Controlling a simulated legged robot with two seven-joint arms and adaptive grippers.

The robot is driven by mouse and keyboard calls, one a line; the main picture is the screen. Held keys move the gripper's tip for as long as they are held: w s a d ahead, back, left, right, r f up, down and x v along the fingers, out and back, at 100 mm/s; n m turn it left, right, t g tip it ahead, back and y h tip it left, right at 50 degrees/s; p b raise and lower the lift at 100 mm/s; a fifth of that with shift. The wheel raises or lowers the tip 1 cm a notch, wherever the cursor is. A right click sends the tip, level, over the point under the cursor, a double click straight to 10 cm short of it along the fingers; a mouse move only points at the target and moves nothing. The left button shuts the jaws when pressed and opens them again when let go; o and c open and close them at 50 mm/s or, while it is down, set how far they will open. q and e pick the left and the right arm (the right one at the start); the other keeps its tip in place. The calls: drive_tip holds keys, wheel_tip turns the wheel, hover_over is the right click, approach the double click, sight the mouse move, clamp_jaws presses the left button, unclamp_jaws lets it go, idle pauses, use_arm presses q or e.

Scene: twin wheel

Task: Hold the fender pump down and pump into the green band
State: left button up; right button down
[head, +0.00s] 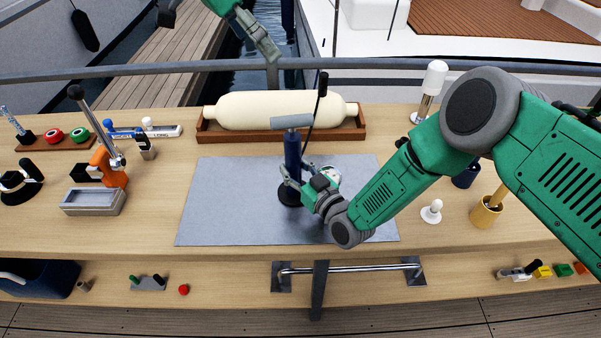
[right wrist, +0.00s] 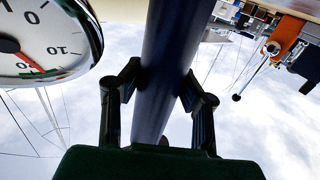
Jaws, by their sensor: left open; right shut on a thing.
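The fender pump has a dark blue barrel (head: 292,150), a grey T-handle (head: 291,121) and a black foot on the grey mat (head: 225,200). It stands upright. My right gripper (head: 292,174) is shut around the lower barrel; the right wrist view shows a finger on each side of the barrel (right wrist: 170,60). A round white gauge (right wrist: 45,38) is cut off in that view. It has a red needle and green at its rim; the reading is unclear. My left gripper (head: 270,50) is open and empty, above and behind the pump. The cream fender (head: 275,108) lies behind the mat.
The fender lies in a wooden cradle (head: 210,133). A white-topped lamp (head: 433,78) and a yellow cup (head: 486,212) stand right. A rail (head: 180,71) runs behind the bench.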

drive_tip(key=c, duration=1.1)
unclamp_jaws()
drive_tip(key=shift+o, duration=0.2)
drive_tip(key=v, duration=1.1)
drive_tip(key=shift+s+d+f, duration=0.1)
drive_tip(key=shift+s+d, duration=0.15)
drive_tip(key=shift+d, duration=0.1)
